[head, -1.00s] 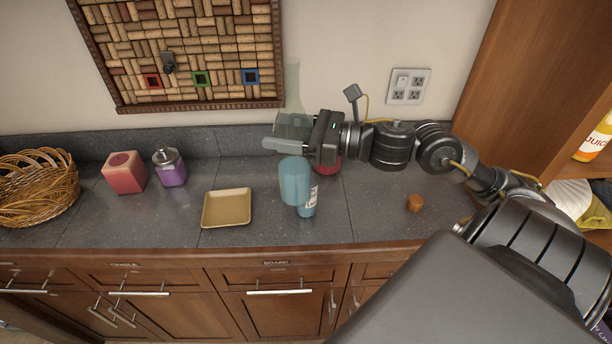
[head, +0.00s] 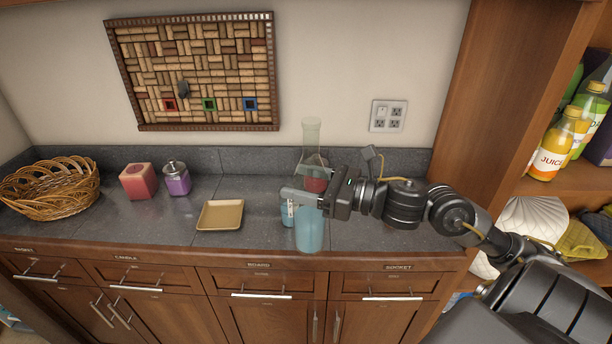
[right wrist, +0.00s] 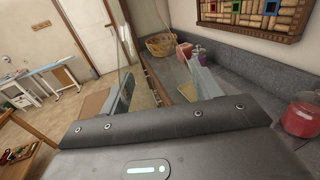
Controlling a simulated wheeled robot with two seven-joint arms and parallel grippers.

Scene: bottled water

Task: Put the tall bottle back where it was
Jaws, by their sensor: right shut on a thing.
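The tall bottle (head: 309,232) is clear, with a narrow neck, and blue in its lower part. It stands upright in my right gripper (head: 305,197), which is shut around its middle. The neck rises above the fingers against the wall. Its base overlaps the counter's front edge in the head view; I cannot tell whether it touches anything. In the right wrist view, clear bottle walls show between the fingers (right wrist: 160,92). A shorter blue bottle (head: 288,213) with a white label stands behind and left, partly hidden. My left gripper is not in view.
A red jar (head: 315,184) stands behind my gripper. A tan tray (head: 220,215), purple bottle (head: 177,183), red block-like item (head: 138,182) and wicker basket (head: 50,192) are on the counter (head: 160,222) to the left. A shelf with juice bottles (head: 557,145) is at right.

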